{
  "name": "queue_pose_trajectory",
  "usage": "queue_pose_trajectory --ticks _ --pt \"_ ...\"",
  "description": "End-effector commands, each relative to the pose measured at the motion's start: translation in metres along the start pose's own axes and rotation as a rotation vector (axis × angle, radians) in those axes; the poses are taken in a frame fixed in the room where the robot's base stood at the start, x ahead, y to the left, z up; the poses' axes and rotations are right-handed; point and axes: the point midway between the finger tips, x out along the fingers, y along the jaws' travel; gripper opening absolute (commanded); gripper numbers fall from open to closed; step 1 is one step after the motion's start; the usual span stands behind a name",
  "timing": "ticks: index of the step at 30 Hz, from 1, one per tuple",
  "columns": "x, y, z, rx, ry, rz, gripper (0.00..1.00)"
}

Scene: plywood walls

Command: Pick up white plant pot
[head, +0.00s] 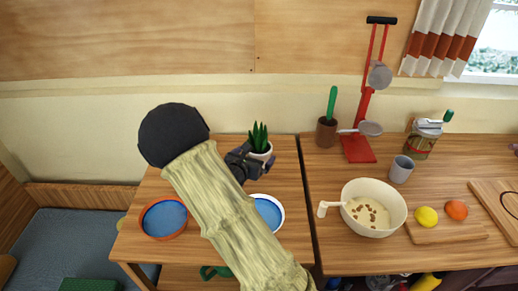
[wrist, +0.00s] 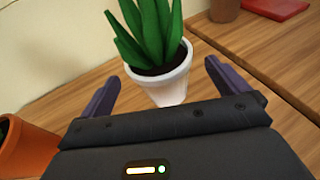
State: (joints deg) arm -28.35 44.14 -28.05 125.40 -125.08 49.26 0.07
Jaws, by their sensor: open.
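The white plant pot (wrist: 165,87) holds a spiky green plant and stands upright on the wooden table. In the wrist view it is just beyond and between the two purple fingers of my gripper (wrist: 158,88), which is open and empty. In the head view the white plant pot (head: 262,156) is at the back of the left table, partly hidden by my gripper (head: 254,165).
An orange pot (wrist: 28,148) is close at the lower left in the wrist view. A blue-filled orange dish (head: 164,235) and a white-rimmed blue dish (head: 278,210) are on the left table.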

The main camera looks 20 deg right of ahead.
Motion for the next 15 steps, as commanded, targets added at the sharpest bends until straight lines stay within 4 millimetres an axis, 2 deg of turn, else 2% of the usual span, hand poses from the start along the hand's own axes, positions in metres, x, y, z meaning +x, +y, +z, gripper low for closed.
queue_pose_trajectory --ticks 12,15 --pt "0.048 0.001 0.000 -0.001 0.000 -0.001 1.00" --pt "0.051 0.001 -0.001 0.000 0.001 0.000 1.00"
